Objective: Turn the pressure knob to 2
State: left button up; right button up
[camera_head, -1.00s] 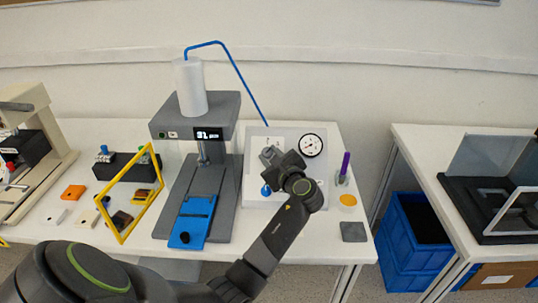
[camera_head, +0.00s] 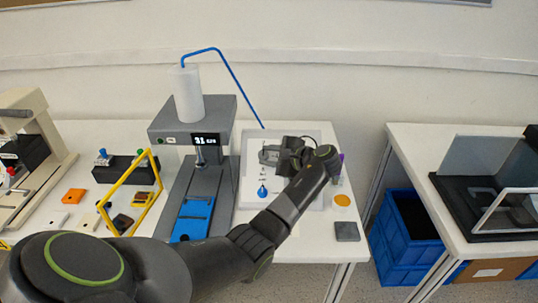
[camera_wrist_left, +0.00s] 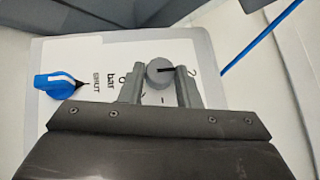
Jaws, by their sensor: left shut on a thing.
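The pressure knob (camera_wrist_left: 160,72) is a round grey knob with a black pointer line on a white panel (camera_wrist_left: 45,110). In the left wrist view it sits between the two fingers of my left gripper (camera_wrist_left: 159,88), which is shut on it. Its pointer faces right in that view, toward the mark 2 (camera_wrist_left: 192,71). In the head view my left gripper (camera_head: 269,155) is over the panel and hides the knob. A blue valve knob (camera_wrist_left: 60,86) on the same panel points toward the word SHUT; it also shows in the head view (camera_head: 263,191).
A grey press (camera_head: 222,115) with a blue tray (camera_head: 193,218) stands left of the panel. A blue hose (camera_head: 240,88) runs down behind. A yellow frame (camera_head: 130,192) stands further left. An orange disc (camera_head: 342,199) and grey square (camera_head: 347,231) lie at right.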

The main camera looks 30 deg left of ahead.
dwell(0.5)
pick_arm(q)
jog(key=o, duration=1)
jog(key=shift+d, duration=0.1)
jog(key=b+v, duration=0.2)
jog(key=v, duration=1.5)
jog(key=shift+w+r, duration=0.15)
jog(key=shift+r, duration=0.05)
